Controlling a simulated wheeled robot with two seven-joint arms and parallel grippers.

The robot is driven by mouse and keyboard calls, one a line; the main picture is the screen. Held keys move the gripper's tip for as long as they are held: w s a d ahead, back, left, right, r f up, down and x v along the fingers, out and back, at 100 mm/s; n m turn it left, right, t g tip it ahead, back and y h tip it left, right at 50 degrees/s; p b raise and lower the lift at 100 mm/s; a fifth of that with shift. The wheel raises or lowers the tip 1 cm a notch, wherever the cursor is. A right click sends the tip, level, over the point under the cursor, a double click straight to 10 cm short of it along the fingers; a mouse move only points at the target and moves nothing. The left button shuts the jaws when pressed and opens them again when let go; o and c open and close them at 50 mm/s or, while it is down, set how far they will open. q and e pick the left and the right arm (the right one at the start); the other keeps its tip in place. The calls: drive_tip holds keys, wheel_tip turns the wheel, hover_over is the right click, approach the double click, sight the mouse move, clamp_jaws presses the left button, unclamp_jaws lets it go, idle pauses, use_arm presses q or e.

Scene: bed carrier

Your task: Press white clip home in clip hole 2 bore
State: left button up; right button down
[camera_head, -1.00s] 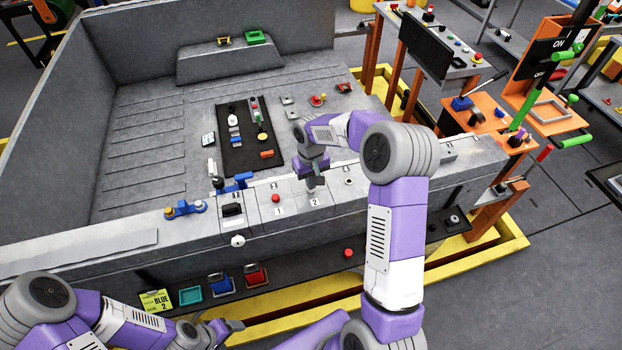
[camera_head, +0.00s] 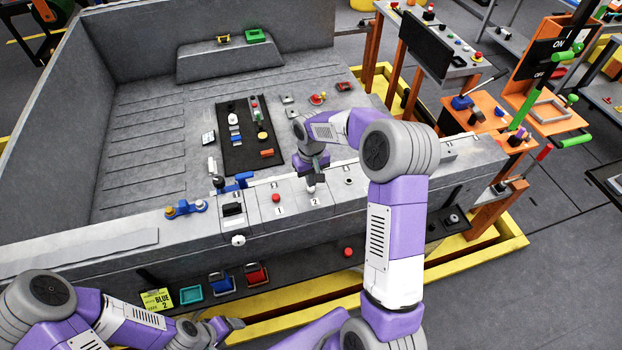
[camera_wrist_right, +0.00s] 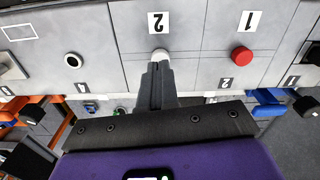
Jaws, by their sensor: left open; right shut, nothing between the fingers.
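The panel marked 2 (camera_wrist_right: 158,22) holds a small white clip (camera_wrist_right: 160,53), seen as a white rounded top at the tips of my right gripper (camera_wrist_right: 158,66). That gripper is shut and empty, and its fingertips partly cover the clip. I cannot tell whether they touch it or how deep it sits; the bore is hidden. In the head view, the right gripper (camera_head: 315,178) is over the ledge just behind the number 2 label (camera_head: 315,202). My left gripper (camera_head: 233,324) is open and empty at the lower left, in front of the carrier, far from the clip.
A red cap (camera_wrist_right: 241,54) sits in the panel marked 1, beside the clip's panel. On the other side is a panel with a dark round hole (camera_wrist_right: 72,60). A black mat (camera_head: 235,160) with several parts lies inside the carrier. Coloured bins (camera_head: 222,283) hang on the front.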

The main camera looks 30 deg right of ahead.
drive_tip(key=shift+r+p, duration=0.35)
drive_tip(key=shift+r, duration=0.95)
wheel_tip(320, 180, up, 6)
drive_tip(key=shift+r, duration=0.15)
